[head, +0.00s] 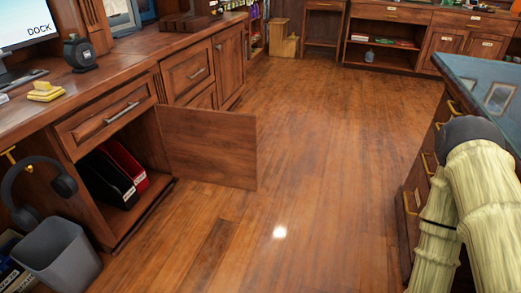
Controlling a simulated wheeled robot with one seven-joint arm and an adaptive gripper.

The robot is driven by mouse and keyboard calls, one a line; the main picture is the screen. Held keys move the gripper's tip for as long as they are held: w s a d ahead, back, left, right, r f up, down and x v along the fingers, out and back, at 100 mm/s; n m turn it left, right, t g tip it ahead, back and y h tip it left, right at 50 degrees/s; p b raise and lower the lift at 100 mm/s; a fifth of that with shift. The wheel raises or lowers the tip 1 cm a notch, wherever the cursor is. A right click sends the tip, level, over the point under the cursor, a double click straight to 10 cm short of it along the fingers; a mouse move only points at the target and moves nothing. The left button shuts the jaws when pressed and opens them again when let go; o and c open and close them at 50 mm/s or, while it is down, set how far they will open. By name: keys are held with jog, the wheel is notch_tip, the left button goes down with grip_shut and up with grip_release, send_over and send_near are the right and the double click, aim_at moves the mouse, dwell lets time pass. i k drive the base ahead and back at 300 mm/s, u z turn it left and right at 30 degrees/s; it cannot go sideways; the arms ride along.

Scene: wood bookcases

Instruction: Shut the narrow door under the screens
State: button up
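The narrow wooden door (210,147) stands wide open in the head view. It sticks out over the floor from the right side of its cabinet opening. The open compartment (142,205) below a drawer (105,117) holds a black file holder (105,180) and a red one (127,163). A screen (28,22) reading "DOCK" stands on the desk at the upper left. My arm shows at the right edge, but my gripper is not in view.
Open wooden floor (320,150) lies between the desk and a dark-topped counter (490,85) at the right. A grey bin (58,258) and headphones (38,190) are at the lower left. Shelves (385,50) line the back.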

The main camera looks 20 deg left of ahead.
aim_at(214, 148)
jog(key=z, duration=0.1)
jog(key=i, duration=3.8)
jog(key=u, duration=3.55)
